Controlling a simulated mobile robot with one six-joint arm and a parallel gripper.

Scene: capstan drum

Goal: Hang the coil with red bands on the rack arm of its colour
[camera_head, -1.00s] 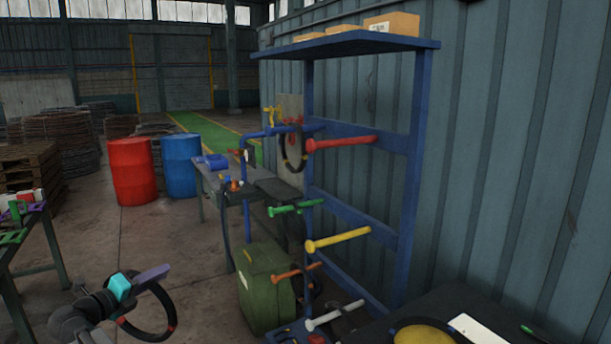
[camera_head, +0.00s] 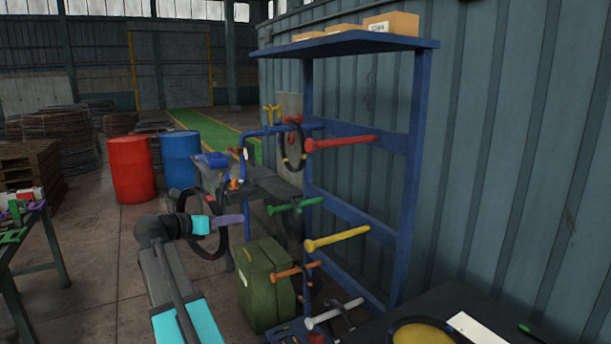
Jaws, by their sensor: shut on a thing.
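My gripper (camera_head: 230,220), with purple fingers and a cyan body, is raised left of the rack. It is shut on a black coil (camera_head: 223,243), which hangs from it as a ring, partly hidden by my gripper and arm. The blue rack (camera_head: 412,150) carries a red arm (camera_head: 342,143), the highest, pointing left. My gripper is left of this arm's tip and lower in the picture, apart from it. No coil shows on the red arm.
Below the red arm are green (camera_head: 295,206), yellow (camera_head: 338,239), orange (camera_head: 298,270) and white (camera_head: 335,314) arms. Another coil with yellow bands (camera_head: 284,150) hangs behind the red arm's tip. A green case (camera_head: 262,285) and a cluttered bench (camera_head: 265,183) stand near the coil.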

